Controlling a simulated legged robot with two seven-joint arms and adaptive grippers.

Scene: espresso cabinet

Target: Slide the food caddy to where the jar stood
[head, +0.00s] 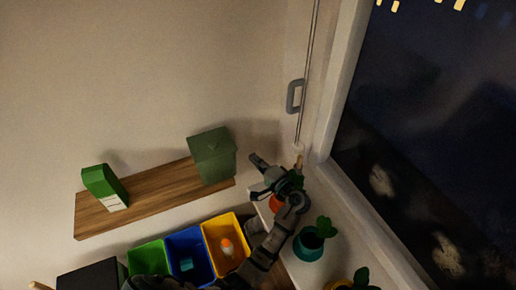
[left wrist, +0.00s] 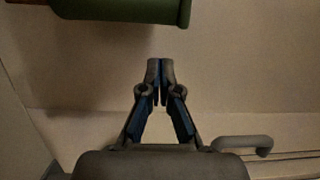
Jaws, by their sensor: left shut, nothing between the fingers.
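The food caddy (head: 212,158), a dark green box with a lid, stands upright at the right end of the wooden shelf (head: 150,193). No jar shows on the shelf. My right gripper is not in view.
A green and white carton (head: 105,188) stands at the shelf's left end, with bare shelf between it and the caddy. Below are green (head: 148,258), blue (head: 174,246) and yellow (head: 211,235) bins. A potted plant (head: 308,245) stands on the windowsill. A grey handle (head: 291,96) hangs above.

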